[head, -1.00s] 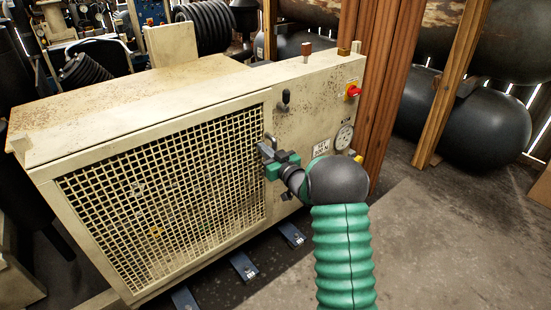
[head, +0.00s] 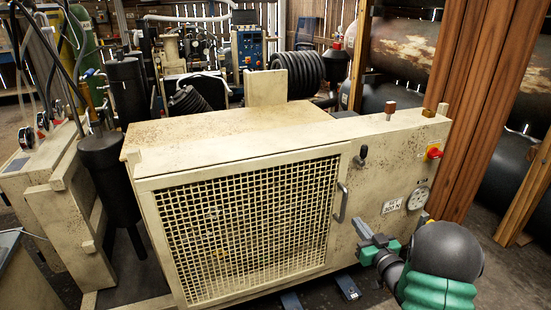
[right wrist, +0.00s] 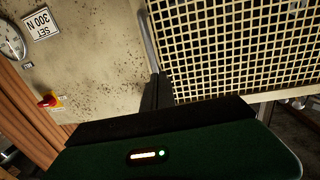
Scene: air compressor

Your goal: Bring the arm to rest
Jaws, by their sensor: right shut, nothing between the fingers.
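A cream air compressor (head: 230,140) with a mesh grille door (head: 250,225) fills the middle of the head view. My right gripper (head: 362,232) is in front of the panel, just right of and below the grey door handle (head: 342,202). In the right wrist view my right gripper (right wrist: 158,80) shows its fingers together and empty, close to the door's edge and handle (right wrist: 150,40). Whether it touches the handle I cannot tell. The door looks closed. My left gripper is not in view.
The panel carries a red knob (head: 433,152), a black latch (head: 361,155), a gauge (head: 418,198) and a label (head: 392,205). Brown boards (head: 480,100) and dark tanks stand at the right. A black cylinder (head: 108,165) stands at the left. Floor (head: 510,265) is clear at lower right.

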